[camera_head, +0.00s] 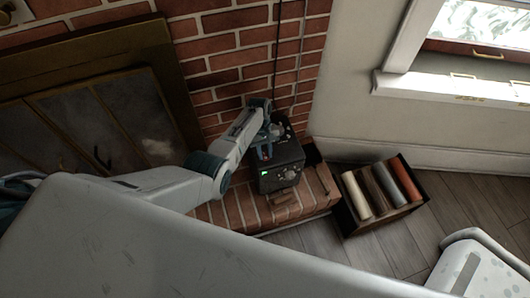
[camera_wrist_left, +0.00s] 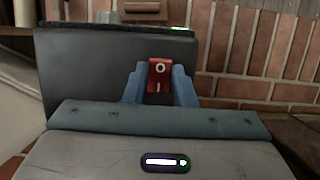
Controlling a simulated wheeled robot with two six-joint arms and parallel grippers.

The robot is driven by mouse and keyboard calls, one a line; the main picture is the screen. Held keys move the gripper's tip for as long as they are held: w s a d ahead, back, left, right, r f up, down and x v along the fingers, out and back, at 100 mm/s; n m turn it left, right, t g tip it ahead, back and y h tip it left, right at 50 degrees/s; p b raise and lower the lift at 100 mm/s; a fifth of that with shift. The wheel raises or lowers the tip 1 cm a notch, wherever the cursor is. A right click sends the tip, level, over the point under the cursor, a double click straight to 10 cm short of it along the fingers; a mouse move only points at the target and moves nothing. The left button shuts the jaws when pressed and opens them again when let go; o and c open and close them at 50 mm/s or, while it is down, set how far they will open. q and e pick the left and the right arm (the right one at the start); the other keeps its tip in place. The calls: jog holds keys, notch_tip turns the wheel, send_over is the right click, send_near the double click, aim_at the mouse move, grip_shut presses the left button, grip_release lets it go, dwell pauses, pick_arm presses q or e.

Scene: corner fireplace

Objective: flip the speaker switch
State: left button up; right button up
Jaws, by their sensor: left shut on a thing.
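The speaker (camera_head: 285,158) is a black box with knobs and a small green light, standing on the brick hearth beside the fireplace. My left gripper (camera_head: 264,148) reaches down to its back upper side from the left. In the left wrist view, the speaker's dark panel (camera_wrist_left: 85,72) fills the upper middle. A red rocker switch (camera_wrist_left: 159,75) marked with a circle and a bar is on that panel. The switch is hidden in the head view. My right gripper is not in view.
A dark crate (camera_head: 352,222) with several rolls stands on the wood floor right of the hearth. Cables (camera_head: 277,60) run down the brick wall behind. The fireplace doors (camera_head: 105,125) are at left.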

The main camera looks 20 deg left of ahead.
pick_arm(q)
jog(key=o, duration=1)
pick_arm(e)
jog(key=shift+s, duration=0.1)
pick_arm(q)
jog(key=shift+r, duration=0.25)
jog(key=shift+p+v, duration=0.7)
jog(key=shift+v, duration=4.45)
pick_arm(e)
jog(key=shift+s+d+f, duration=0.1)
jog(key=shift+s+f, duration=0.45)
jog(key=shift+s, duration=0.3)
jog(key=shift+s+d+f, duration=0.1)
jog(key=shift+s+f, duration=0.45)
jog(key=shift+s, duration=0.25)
pick_arm(q)
jog(key=shift+a, duration=0.1)
